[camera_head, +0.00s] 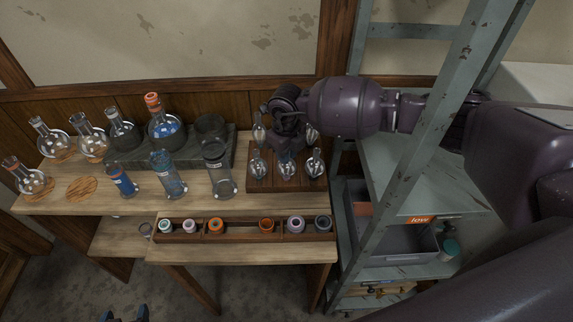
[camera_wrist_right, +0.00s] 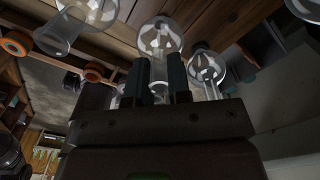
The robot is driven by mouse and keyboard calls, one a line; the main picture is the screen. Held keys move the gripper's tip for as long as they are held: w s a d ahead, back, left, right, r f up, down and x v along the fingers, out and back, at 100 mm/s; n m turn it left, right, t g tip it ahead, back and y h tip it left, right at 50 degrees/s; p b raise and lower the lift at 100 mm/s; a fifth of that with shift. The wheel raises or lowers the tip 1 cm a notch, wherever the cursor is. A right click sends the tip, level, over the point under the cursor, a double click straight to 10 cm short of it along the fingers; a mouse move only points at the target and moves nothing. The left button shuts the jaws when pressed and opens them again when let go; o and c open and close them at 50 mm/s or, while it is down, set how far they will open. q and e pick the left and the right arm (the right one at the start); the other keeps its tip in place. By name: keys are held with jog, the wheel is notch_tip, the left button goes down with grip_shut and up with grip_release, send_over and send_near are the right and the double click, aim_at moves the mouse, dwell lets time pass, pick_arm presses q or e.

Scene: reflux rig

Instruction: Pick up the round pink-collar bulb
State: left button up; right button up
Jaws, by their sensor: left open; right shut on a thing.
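My right gripper (camera_head: 287,150) reaches in from the right over the wooden bulb rack (camera_head: 287,184). In the right wrist view its two dark fingers (camera_wrist_right: 160,85) are shut on the neck of a clear round glass bulb (camera_wrist_right: 160,38). No pink collar shows on this bulb, so I cannot tell if it is the pink-collar one. Other clear bulbs stand beside it in the rack, one on the left (camera_head: 258,166) and one on the right (camera_head: 315,163). The gripper hides part of the back row. My left gripper (camera_head: 125,314) is open and empty at the bottom edge, away from the bench.
A low wooden tray (camera_head: 252,237) at the front holds several coloured rings. Flasks, including a blue one (camera_head: 166,126), and bottles (camera_head: 168,177) stand on the left. A grey metal shelf (camera_head: 385,190) stands close on the right, beside my right arm.

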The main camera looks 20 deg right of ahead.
notch_tip(320, 180, up, 20)
jog(key=b, duration=0.2)
dwell(0.4)
